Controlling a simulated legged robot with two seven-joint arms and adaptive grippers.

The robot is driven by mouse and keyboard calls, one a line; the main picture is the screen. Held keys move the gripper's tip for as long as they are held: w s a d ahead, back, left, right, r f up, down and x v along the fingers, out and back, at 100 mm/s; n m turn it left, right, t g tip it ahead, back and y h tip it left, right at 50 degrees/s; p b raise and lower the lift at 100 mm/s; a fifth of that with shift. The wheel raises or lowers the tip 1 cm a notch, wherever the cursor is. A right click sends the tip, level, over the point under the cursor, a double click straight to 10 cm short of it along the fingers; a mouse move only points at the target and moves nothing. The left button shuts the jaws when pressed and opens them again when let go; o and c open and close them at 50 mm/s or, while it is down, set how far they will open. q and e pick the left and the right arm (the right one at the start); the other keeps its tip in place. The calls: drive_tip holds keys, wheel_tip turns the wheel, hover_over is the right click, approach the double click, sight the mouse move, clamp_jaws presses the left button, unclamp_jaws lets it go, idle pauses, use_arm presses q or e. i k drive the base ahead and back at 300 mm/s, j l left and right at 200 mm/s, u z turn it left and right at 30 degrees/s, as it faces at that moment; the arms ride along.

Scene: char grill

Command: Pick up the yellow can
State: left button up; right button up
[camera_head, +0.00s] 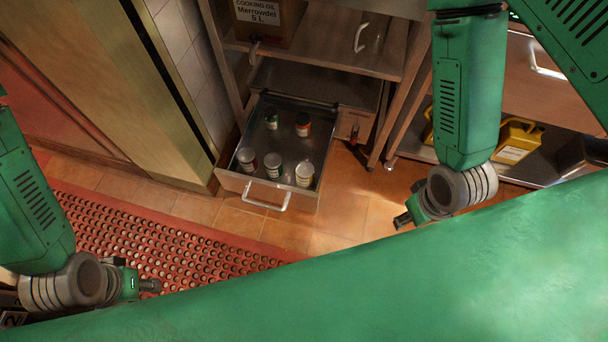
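A yellow can (517,141) shaped like a jug, with a pale label, stands on the low shelf at the right. Another yellow piece (428,126) shows just left of my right arm; the arm hides what lies between them, so I cannot tell if it is a separate can. My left gripper (151,286) is low at the left, above the red mat and far from the yellow can. My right gripper (402,220) hangs over the tiled floor, left of and nearer than the yellow can. Both grippers look small and edge-on, so their opening cannot be made out.
An open drawer (231,183) holds several small labelled cans, one with a pale yellowish label (304,174). A cooking-oil box (268,18) stands on the shelf above. A red perforated mat (160,240) covers the floor at left. Tiled floor (340,215) is clear right of the drawer.

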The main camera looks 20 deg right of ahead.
sight(304, 170)
drive_tip(key=i+z, duration=0.15)
drive_tip(key=z, duration=0.35)
drive_tip(key=i+l+z, duration=0.1)
drive_tip(key=z, duration=0.35)
drive_tip(key=i+z, duration=0.15)
drive_tip(key=z, duration=0.35)
